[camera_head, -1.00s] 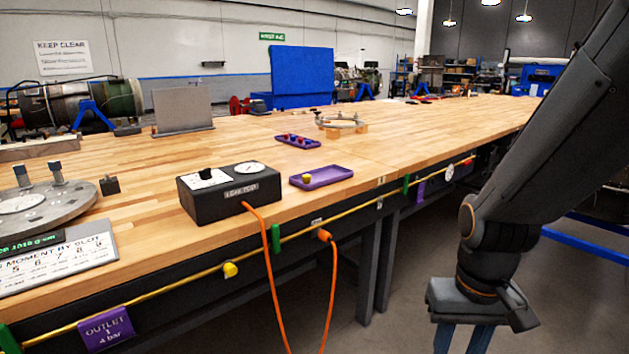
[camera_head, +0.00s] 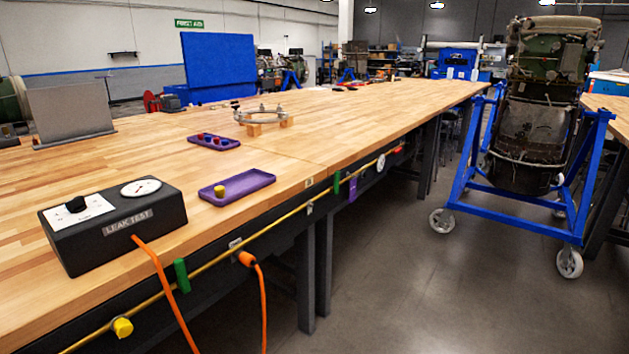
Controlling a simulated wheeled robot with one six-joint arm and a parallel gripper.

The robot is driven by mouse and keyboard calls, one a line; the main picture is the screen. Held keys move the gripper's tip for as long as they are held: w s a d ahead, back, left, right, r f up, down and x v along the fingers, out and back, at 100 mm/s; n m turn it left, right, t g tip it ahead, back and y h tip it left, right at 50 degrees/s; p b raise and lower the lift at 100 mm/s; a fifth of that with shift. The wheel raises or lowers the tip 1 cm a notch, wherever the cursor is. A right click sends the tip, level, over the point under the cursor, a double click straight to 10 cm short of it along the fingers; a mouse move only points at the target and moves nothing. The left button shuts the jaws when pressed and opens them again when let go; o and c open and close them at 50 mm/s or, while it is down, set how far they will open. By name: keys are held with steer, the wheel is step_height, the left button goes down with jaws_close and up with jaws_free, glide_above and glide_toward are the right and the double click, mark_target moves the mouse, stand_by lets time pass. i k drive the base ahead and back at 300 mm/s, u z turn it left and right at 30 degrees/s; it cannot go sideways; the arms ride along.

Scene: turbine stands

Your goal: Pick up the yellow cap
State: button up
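A small yellow cap (camera_head: 219,190) sits in the left part of a shallow purple tray (camera_head: 249,182) near the front edge of the wooden workbench. Another yellow, cap-like piece (camera_head: 122,327) is on the yellow line along the bench front, at lower left. My gripper and arm are out of view, so whether the gripper is open or shut does not show.
A black leak test box (camera_head: 113,217) with an orange hose (camera_head: 165,285) stands left of the tray. Behind is a purple tray (camera_head: 214,142) with red and blue pieces. A blue wheeled stand (camera_head: 512,218) holds an engine at right. Floor between is clear.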

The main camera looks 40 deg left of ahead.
mark_target(219, 191)
steer(key=z, duration=1.4)
steer(key=k, duration=2.05)
steer(key=u, duration=2.3)
steer(key=i, duration=1)
steer(key=z, duration=0.05)
